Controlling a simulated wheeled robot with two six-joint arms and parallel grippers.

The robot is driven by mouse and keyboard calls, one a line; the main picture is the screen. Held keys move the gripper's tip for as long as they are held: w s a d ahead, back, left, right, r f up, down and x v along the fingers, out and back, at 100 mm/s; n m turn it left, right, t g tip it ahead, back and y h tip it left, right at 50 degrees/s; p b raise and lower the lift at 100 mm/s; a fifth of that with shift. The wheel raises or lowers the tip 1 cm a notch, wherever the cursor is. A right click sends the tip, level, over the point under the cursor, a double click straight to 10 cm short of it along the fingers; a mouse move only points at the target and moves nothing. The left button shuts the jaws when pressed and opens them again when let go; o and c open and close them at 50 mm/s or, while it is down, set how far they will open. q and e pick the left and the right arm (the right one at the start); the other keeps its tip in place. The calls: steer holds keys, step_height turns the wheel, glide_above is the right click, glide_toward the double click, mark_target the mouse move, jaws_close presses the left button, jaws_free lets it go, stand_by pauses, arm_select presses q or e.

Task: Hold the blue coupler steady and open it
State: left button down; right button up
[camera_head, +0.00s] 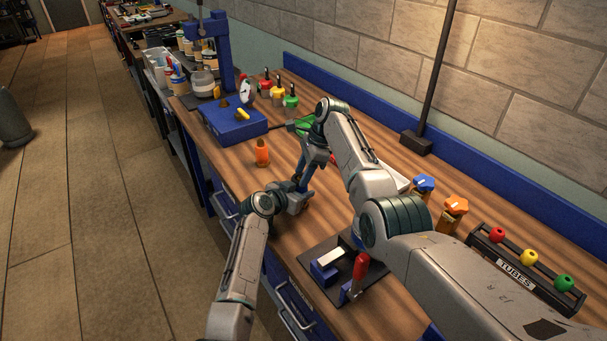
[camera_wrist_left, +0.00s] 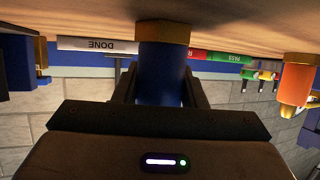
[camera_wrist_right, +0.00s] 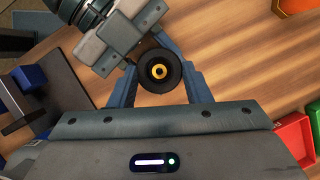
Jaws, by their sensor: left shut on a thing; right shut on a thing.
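The blue coupler (camera_head: 302,184) is upright between my two grippers over the wooden bench. In the left wrist view its blue body (camera_wrist_left: 160,80) has a brass collar at the bench end; whether that end touches the bench is unclear. My left gripper (camera_head: 303,197) is shut on the body low down, from the side. My right gripper (camera_head: 310,166) is above it, shut on its top end. In the right wrist view that end is a black round cap (camera_wrist_right: 159,72) with a yellow centre, between the fingers. In the head view, the grippers hide most of the coupler.
An orange coupler (camera_head: 262,153) stands to the left. A black fixture plate with a red-handled clamp (camera_head: 360,266) lies in front. A blue press (camera_head: 232,122) stands farther back.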

steer(key=shift+r, duration=0.55)
steer(key=shift+r, duration=0.1)
steer(key=shift+r, duration=1.95)
arm_select(q)
steer(key=c, duration=0.8)
jaws_free()
